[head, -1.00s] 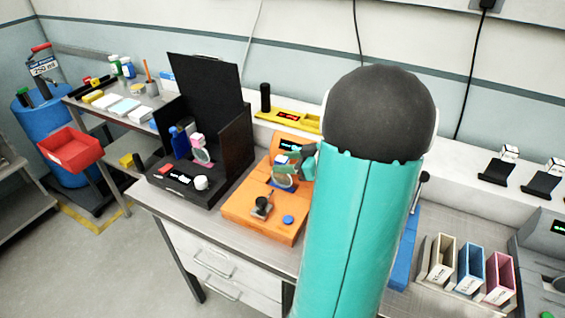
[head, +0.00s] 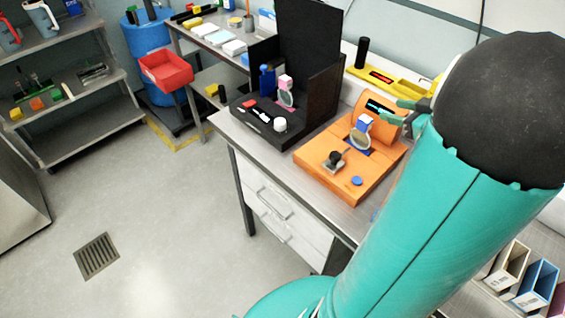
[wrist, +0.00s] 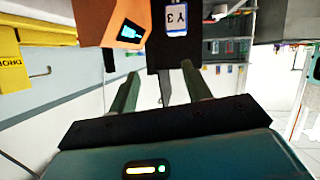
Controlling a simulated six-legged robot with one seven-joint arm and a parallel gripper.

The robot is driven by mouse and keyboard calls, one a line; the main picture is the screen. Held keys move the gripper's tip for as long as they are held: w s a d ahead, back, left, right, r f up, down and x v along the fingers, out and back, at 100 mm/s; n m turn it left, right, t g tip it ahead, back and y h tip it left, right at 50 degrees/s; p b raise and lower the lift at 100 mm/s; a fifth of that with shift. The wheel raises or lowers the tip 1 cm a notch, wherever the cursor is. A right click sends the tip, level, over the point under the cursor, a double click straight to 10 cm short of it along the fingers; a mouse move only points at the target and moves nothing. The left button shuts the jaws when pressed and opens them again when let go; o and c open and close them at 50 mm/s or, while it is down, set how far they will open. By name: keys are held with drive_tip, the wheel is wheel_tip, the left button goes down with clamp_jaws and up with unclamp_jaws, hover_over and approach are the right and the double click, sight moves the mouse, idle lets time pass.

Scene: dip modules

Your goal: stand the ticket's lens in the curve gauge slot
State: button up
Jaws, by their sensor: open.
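A clear round lens (head: 359,140) with a blue-and-white tag (head: 364,123) stands upright in the orange gauge (head: 325,178), in front of its lit screen. In the wrist view the tag (wrist: 176,19) reads "Y 3", at the top of the picture beyond my fingertips. My gripper (head: 405,113) is to the right of the lens, apart from it. How deep the lens sits in the slot is hard to tell.
A black open box (head: 258,123) to the left holds another lens with a pink tag (head: 286,82). A black stamp-like knob (head: 335,157) and a blue button (head: 356,181) sit on the gauge. A yellow device (head: 380,82) lies behind. Open floor lies left of the bench.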

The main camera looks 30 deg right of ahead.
drive_tip(key=w+a+r+m+h, duration=0.3)
drive_tip(key=w+a+r+h, duration=0.55)
drive_tip(key=w+r, duration=0.2)
drive_tip(key=s+a+f+g+y, duration=0.2)
drive_tip(key=s+a, duration=0.3)
drive_tip(key=a, duration=0.4)
drive_tip(key=s+a+f+g+y, duration=0.2)
drive_tip(key=s+a, duration=0.3)
drive_tip(key=a, duration=0.5)
drive_tip(key=s+a+f+g+y, duration=0.3)
drive_tip(key=s+a, duration=0.2)
drive_tip(key=a, duration=0.4)
drive_tip(key=shift+s+a+f+g, duration=0.2)
drive_tip(key=shift+a+g, duration=0.1)
drive_tip(key=shift+g, duration=0.1)
drive_tip(key=shift+d, duration=0.1)
